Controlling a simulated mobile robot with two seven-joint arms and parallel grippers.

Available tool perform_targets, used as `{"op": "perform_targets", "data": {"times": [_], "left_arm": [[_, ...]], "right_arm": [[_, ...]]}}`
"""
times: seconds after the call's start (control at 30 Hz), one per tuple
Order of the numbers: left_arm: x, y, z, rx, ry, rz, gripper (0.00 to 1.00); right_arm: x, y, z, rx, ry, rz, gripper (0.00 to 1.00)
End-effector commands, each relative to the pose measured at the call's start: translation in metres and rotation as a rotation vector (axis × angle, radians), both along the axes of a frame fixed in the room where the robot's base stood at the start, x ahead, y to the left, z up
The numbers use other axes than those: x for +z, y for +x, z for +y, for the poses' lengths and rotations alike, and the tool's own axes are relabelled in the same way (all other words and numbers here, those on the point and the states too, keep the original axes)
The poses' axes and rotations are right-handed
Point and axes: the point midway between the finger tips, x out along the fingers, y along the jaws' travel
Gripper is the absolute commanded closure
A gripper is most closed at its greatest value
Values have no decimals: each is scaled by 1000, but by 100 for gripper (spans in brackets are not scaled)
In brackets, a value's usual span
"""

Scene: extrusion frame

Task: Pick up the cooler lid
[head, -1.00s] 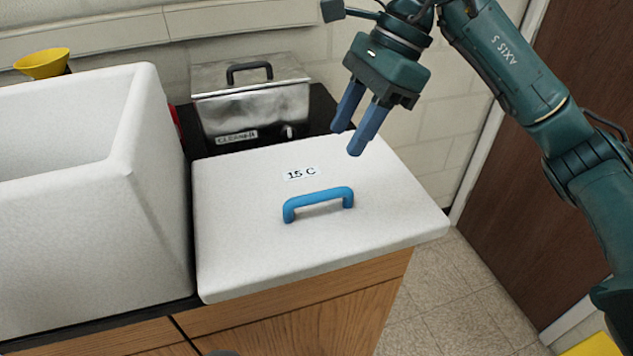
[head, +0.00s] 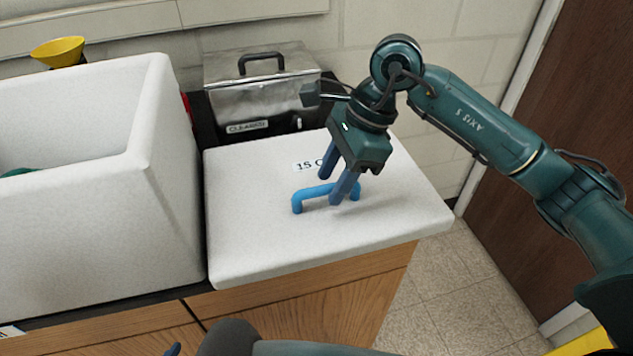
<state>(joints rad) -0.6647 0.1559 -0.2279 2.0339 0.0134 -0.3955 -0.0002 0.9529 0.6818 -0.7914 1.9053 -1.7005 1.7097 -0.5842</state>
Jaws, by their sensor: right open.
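The cooler lid (head: 255,225) is a white speckled slab with a "15 C" label, lying flat on the counter in the head view. Its blue bar handle (head: 297,203) stands up from the middle. My right gripper (head: 332,186) points down at the handle with its blue fingers apart. One finger is on the far side of the bar and the other on the near side, covering part of it. The gripper is open and not clamped on the bar. Of my left gripper, only a blue tip (head: 172,349) shows at the bottom edge.
An open white cooler box (head: 95,225) stands left of the lid, with something green inside. A metal cleaner box (head: 265,95) with a black handle is behind the lid. A yellow funnel (head: 58,50) sits at the back left. Floor shows beyond the counter's right end.

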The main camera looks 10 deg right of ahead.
Motion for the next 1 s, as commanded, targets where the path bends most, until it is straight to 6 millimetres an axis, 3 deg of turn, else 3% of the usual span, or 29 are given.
{"op": "perform_targets", "data": {"times": [0.13,0.37,0.87,1.0], "left_arm": [[-4,-2,3,12,3,15,13],[-6,-2,2,14,2,21,13],[-3,-2,0,6,0,14,13],[-3,-2,1,4,2,13,13]], "right_arm": [[-12,0,6,0,1,1,58],[-14,0,6,1,0,0,58],[-13,0,6,0,0,-1,99],[-13,0,5,0,0,-1,100]]}}
